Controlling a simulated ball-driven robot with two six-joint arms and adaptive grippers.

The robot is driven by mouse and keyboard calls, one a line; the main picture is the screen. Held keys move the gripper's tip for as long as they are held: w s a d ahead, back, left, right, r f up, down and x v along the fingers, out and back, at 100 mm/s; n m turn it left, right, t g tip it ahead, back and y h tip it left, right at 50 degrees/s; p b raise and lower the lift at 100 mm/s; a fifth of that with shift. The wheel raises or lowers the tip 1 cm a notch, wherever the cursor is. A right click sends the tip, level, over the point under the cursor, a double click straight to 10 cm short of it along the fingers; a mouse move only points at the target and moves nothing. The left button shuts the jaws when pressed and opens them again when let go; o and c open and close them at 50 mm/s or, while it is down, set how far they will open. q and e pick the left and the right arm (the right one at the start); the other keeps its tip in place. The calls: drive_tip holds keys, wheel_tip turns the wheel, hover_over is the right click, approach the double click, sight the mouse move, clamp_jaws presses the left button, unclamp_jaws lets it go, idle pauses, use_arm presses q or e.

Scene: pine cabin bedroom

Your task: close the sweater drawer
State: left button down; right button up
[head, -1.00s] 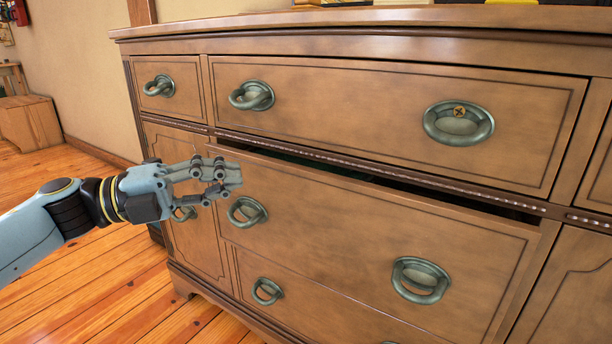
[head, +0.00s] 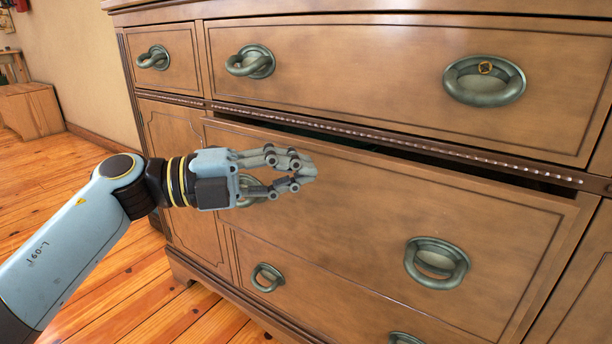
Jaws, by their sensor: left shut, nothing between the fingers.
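The middle drawer (head: 380,205) of the brown wooden dresser stands a little way out. A dark gap (head: 400,151) shows along its top edge, and its contents cannot be made out. It has two green metal ring handles. The right handle (head: 437,262) is in clear view, and the left one is partly hidden behind my left gripper. My left gripper (head: 308,174) is shut and empty, in front of the left part of this drawer. I cannot tell whether it touches the drawer front. My right gripper is not in view.
The top drawer (head: 400,85) and the small top-left drawer (head: 166,88) sit flush. A lower drawer (head: 320,285) is below. Wooden floor (head: 110,290) lies open to the left, with a wooden box (head: 32,110) by the wall.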

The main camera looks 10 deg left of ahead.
sight(313, 155)
use_arm(q)
drive_tip(key=shift+w+d+b, duration=0.15)
drive_tip(key=shift+w+d, duration=0.05)
drive_tip(key=shift+w, duration=0.45)
drive_tip(key=shift+w+d+b, duration=0.15)
drive_tip(key=shift+w+d, duration=0.05)
drive_tip(key=shift+w, duration=0.4)
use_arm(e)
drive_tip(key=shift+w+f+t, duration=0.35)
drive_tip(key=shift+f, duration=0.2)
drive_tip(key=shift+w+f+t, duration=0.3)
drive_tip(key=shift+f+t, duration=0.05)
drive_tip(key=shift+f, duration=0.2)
use_arm(q)
drive_tip(key=w, duration=0.1)
drive_tip(key=w+d, duration=0.1)
drive_tip(key=w, duration=0.2)
drive_tip(key=shift+d, duration=0.25)
drive_tip(key=shift+w, duration=0.1)
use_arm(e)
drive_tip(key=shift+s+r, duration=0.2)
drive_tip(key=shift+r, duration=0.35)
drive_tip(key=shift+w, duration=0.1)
